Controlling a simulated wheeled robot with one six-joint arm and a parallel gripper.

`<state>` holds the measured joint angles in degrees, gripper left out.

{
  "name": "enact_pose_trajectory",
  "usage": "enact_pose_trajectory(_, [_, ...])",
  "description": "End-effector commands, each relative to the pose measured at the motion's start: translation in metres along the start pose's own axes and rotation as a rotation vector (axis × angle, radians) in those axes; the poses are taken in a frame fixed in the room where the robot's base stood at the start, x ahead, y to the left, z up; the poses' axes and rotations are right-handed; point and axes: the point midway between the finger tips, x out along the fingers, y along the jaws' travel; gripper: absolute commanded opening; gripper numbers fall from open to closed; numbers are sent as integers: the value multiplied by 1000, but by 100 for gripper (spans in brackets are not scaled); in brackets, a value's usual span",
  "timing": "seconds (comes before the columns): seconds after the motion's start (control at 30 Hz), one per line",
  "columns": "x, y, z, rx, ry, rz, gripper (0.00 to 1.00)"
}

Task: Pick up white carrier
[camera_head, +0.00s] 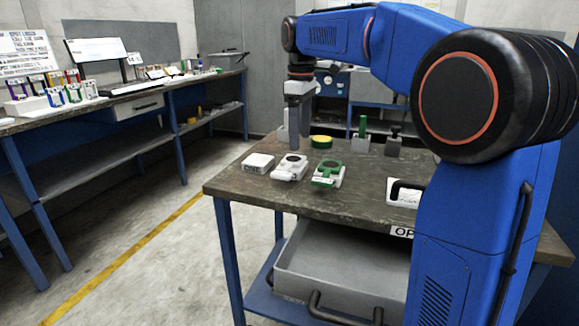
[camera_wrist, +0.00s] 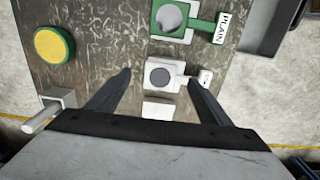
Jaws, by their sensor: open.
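The white carrier (camera_head: 290,168) lies flat on the dark worktop, between a white block and a green carrier. In the wrist view the white carrier (camera_wrist: 178,67) shows a dark round centre and a small tab to the right. My gripper (camera_head: 298,145) points down over the worktop, with its fingers apart and nothing between them. In the wrist view my gripper (camera_wrist: 160,76) has its fingertips to either side of the white carrier's body. The fingers look higher than the carrier; I see no contact.
The green carrier (camera_head: 328,174) with its PLAIN tag (camera_wrist: 222,28) and the white block (camera_head: 258,161) lie close by. A yellow disc (camera_head: 321,142), a block with a green post (camera_head: 361,141) and a dark-knobbed block (camera_head: 393,147) stand behind. An open drawer (camera_head: 340,262) juts out below.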

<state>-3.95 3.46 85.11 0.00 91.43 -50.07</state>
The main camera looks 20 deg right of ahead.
Motion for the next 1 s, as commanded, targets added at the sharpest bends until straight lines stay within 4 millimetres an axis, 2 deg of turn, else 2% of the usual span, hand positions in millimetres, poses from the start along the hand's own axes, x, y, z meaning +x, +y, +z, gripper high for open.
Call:
enact_pose_trajectory(0.23, [14,-1,1,0,0,0,73])
enact_pose_trajectory(0.5, [50,-3,4,0,-1,-1,73])
enact_pose_trajectory(0.6, [57,-3,4,0,0,-1,73])
enact_pose_trajectory(0.87, [60,-2,4,0,0,0,73])
enact_pose_trajectory(0.93, [60,-2,4,0,0,0,62])
enact_pose_trajectory(1.0, [60,-2,4,0,0,0,45])
